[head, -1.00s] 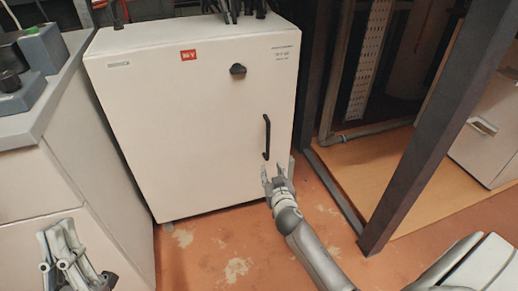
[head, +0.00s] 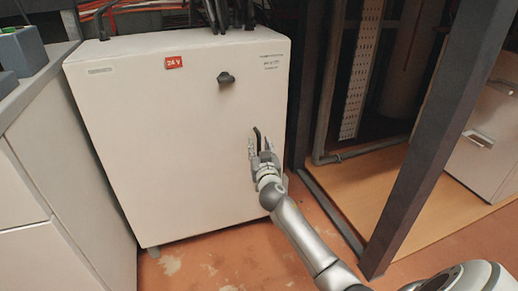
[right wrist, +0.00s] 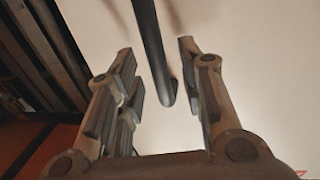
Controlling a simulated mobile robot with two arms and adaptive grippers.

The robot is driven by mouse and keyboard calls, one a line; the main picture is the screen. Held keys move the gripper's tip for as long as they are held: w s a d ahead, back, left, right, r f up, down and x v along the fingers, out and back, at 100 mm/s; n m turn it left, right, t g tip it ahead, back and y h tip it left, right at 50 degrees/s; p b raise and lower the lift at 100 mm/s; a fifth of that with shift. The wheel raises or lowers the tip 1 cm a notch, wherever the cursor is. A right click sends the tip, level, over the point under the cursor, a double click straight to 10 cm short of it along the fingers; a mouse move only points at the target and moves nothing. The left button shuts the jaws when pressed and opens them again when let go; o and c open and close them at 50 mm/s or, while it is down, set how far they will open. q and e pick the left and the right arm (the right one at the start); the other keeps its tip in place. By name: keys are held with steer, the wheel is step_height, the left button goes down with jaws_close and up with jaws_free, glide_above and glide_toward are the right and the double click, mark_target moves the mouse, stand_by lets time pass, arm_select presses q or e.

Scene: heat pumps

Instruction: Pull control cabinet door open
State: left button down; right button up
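The control cabinet (head: 180,130) is a white box with a closed front door, standing in the middle of the head view. A black bar handle (head: 257,137) is upright at the door's right side; its lower part is hidden by my right gripper. A black knob (head: 226,79) sits higher up. My right gripper (head: 262,150) is at the handle. In the right wrist view the handle (right wrist: 150,50) runs down between the open fingers of my gripper (right wrist: 160,95), with gaps on both sides. My left gripper is not in view.
A dark metal post (head: 425,140) stands to the right of the cabinet, with a grey pipe (head: 370,150) behind it. A white counter unit (head: 60,170) stands close on the left. Orange floor (head: 220,250) is free in front.

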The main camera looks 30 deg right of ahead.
steer(key=shift+x, duration=0.8)
steer(key=shift+c, duration=0.2)
jaws_close()
